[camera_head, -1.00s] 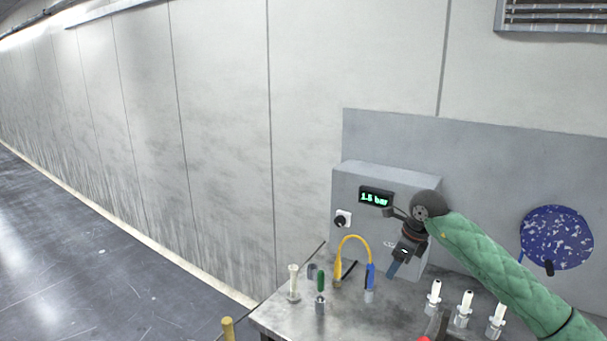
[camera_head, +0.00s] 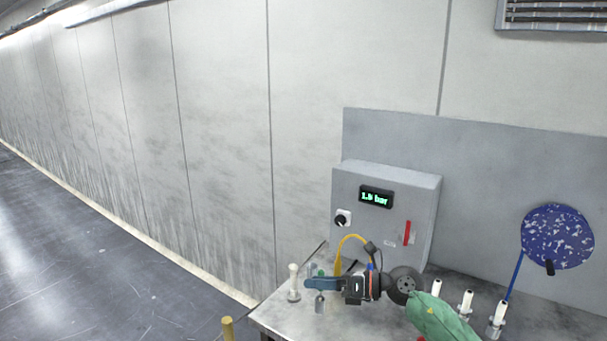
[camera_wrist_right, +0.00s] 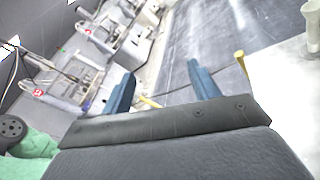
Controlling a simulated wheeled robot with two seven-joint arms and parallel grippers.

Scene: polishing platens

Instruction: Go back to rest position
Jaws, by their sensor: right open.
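My right gripper (camera_head: 312,284) reaches in from the lower right of the head view, low over the left part of the metal table (camera_head: 275,318). Its blue fingers point left. In the right wrist view the two blue fingers (camera_wrist_right: 158,90) stand apart with nothing between them, so it is open and empty. In the head view it partly covers the small green-topped item and the foot of the yellow hose (camera_head: 352,238). Whether it touches them I cannot tell. My left gripper is in neither view.
A grey control box (camera_head: 384,222) with a lit pressure display, black knob and red handle stands behind the arm. Several white-topped fittings (camera_head: 465,304) stand at the right. A blue speckled disc (camera_head: 557,237) hangs on the panel. A white post (camera_head: 294,283) stands at the left corner.

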